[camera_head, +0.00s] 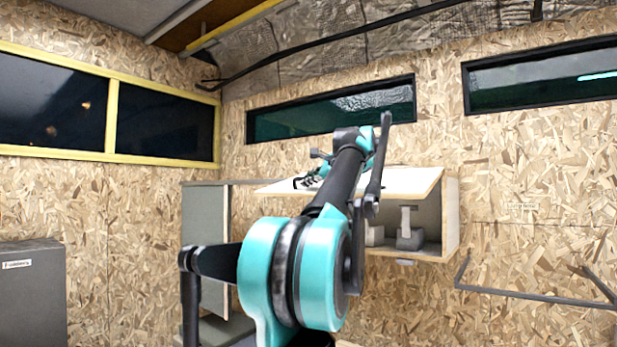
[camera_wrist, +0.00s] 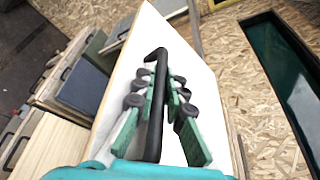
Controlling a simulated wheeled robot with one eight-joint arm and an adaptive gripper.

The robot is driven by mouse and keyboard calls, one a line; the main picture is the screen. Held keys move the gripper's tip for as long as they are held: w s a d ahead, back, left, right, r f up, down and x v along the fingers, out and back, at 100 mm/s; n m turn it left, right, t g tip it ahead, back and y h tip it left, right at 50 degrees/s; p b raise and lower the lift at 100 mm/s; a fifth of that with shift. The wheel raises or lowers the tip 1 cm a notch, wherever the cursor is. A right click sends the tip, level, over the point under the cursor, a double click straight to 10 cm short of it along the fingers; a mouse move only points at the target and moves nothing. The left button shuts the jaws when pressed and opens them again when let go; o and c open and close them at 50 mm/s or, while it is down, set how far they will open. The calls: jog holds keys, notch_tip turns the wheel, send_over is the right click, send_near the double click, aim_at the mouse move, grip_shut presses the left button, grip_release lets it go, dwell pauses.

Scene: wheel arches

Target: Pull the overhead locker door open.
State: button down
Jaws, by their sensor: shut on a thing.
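The overhead locker (camera_head: 451,220) is on the chipboard wall, right of centre in the head view. Its white door (camera_head: 412,181) is swung up at the top and stands out towards me, tilted, with the inside of the locker showing below it. In the wrist view the door (camera_wrist: 190,65) fills the middle, with a black bar handle (camera_wrist: 155,120) along it. My gripper (camera_wrist: 160,85) is shut on this handle, its fingers on either side of the bar. In the head view my gripper (camera_head: 308,180) is small at the door's left part, and my arm hides some of the locker.
Pale grey things (camera_head: 410,238) stand inside the locker. A tall grey cabinet (camera_head: 205,235) is to the left, below the door. A metal rail (camera_head: 530,293) sticks out at the right. Dark windows (camera_head: 335,108) are above the door.

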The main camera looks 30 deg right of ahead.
jog(key=c, duration=1.8)
grip_release()
jog(key=shift+c, duration=0.2)
jog(key=v, duration=1.2)
jog(key=shift+r, duration=0.1)
jog(key=r+v, duration=0.1)
jog(key=v, duration=1.9)
jog(key=shift+d, duration=0.25)
jog(key=shift+w, duration=0.2)
